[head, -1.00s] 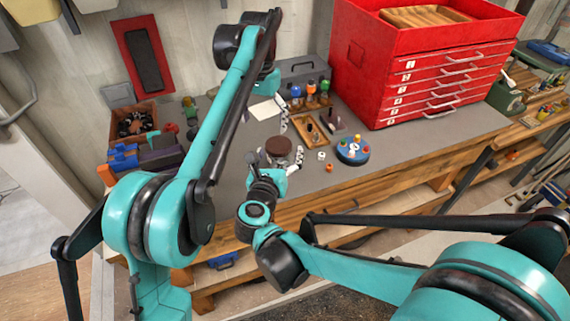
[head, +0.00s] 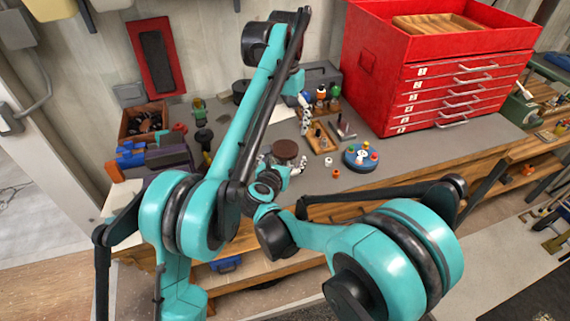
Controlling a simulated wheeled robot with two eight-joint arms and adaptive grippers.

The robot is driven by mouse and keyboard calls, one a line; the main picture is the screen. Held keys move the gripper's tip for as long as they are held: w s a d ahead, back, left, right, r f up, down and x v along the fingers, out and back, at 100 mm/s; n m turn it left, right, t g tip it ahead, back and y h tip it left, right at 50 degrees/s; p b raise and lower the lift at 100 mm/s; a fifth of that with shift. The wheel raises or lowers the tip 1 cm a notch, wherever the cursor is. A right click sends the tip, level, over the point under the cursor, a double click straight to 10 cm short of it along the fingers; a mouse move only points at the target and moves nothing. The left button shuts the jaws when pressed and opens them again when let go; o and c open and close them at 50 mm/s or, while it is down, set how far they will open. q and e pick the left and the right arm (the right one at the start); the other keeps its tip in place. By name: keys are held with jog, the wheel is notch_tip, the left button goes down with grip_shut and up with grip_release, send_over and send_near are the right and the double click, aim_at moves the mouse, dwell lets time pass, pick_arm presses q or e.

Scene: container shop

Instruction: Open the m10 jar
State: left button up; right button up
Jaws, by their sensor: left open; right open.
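A jar with a round brown lid (head: 285,149) stands upright near the front of the grey bench top. Its label cannot be read, and my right arm hides part of its lower body. My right gripper (head: 298,166) is open, low at the jar's right front side; I cannot tell whether it touches the jar. My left gripper (head: 305,113) is open and higher, behind and to the right of the jar, in front of the small bottles. Neither gripper holds anything that I can see.
A blue round tray (head: 354,163) with coloured knobs and a small white cup (head: 328,160) stand right of the jar. A wooden holder (head: 320,139) and small bottles (head: 320,97) are behind. A red drawer cabinet (head: 400,95) fills the back right. Tools crowd the left.

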aim_at(285, 147)
grip_shut()
pick_arm(q)
jog(key=m, duration=1.6)
jog(key=shift+m, duration=0.3)
jog(key=m, duration=0.5)
jog(key=shift+w+f+m, duration=0.1)
jog(key=shift+f+m, duration=0.35)
jog(key=shift+m, duration=0.05)
notch_tip(285, 147, down, 7)
jog(key=shift+f, duration=0.1)
